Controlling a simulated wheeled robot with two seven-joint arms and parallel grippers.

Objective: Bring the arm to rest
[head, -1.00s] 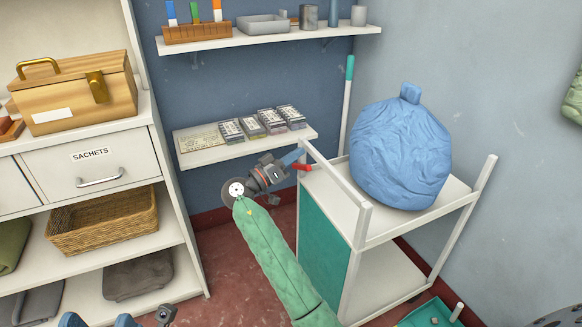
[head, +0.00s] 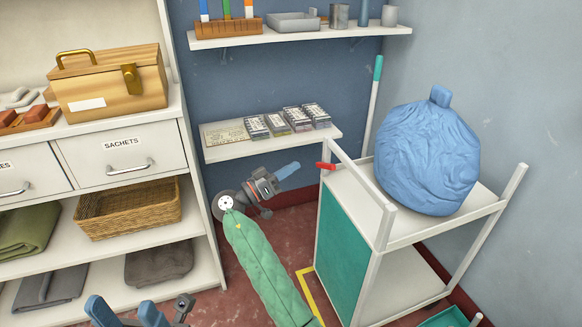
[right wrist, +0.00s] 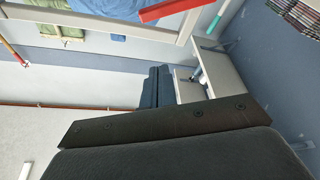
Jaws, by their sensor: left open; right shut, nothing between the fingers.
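My right arm, in a green sleeve, reaches up from the bottom of the head view. Its gripper (head: 290,169) is shut and empty, with blue fingers pointing right, in front of the low shelf and left of the cart. A gap separates it from a red piece (head: 325,166) at the cart's corner. In the right wrist view the shut fingers (right wrist: 155,88) show dark blue, and the red piece (right wrist: 170,10) is at the top. My left gripper (head: 126,312) is at the bottom edge of the head view, open, its blue fingers apart and partly cut off.
A white cart (head: 400,228) with a teal side panel carries a blue bag (head: 426,155). A wall shelf (head: 225,150) holds several small boxes and a card. At left, a cabinet holds a wooden box (head: 110,82), a wicker basket (head: 128,208) and folded cloths. Red floor lies between cabinet and cart.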

